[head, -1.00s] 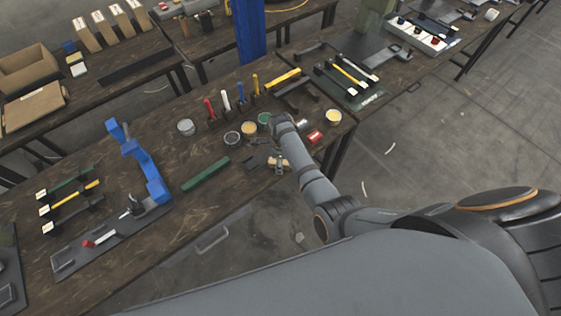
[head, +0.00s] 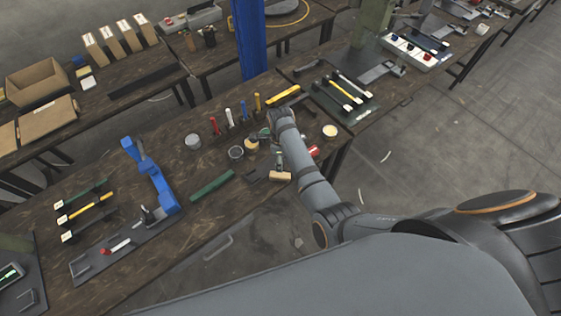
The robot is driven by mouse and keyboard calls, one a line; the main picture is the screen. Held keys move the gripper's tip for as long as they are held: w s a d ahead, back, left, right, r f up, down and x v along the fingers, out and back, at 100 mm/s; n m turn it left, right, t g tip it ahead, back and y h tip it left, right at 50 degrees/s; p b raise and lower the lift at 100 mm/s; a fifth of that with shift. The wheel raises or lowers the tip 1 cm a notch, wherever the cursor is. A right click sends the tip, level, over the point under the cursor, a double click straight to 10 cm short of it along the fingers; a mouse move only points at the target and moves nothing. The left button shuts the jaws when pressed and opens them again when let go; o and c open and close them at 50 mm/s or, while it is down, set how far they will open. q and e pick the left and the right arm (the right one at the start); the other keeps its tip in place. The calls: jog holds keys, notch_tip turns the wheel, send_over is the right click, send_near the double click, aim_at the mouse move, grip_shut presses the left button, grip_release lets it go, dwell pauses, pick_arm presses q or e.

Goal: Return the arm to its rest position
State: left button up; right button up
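One of my arms comes in from the right in the head view, and I take it as the right. Its grey links rise to a wrist bend over the workbench (head: 130,235), near the bench's front edge. The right gripper (head: 279,160) hangs below the bend, small and partly hidden by the arm. I cannot make out its finger gap. A tan block (head: 281,176) lies just below it in the picture, and I cannot tell whether they touch. My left gripper is not in view.
Several small round tins, including a red can (head: 313,151), surround the wrist. Upright coloured handles (head: 229,117) stand behind. A green bar (head: 212,186) and a blue press frame (head: 152,175) are to the left. A blue post (head: 250,40) rises behind. Open floor (head: 450,140) lies right.

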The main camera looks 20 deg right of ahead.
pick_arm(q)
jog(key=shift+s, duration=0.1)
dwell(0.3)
pick_arm(e)
jog(key=s+d+r+n+t, duration=0.1)
jog(key=s+d+r+n, duration=0.1)
jog(key=s+d+n, duration=0.65)
jog(key=s+r+n+t, duration=0.3)
jog(key=s+r+n, duration=0.7)
jog(key=n, duration=0.6)
jog(key=s+d+f+g+h+b, duration=0.2)
jog(key=f+b, duration=0.5)
jog(key=f, duration=2.6)
pick_arm(q)
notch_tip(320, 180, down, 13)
jog(key=b, duration=0.6)
pick_arm(e)
jog(key=s+d+f+m+y, duration=0.1)
jog(key=s+d+f, duration=0.1)
jog(key=s+f, duration=1.8)
notch_tip(320, 180, down, 3)
jog(key=shift+d+f+g, duration=0.2)
jog(key=shift+d+g, duration=0.1)
jog(key=shift+g, duration=0.1)
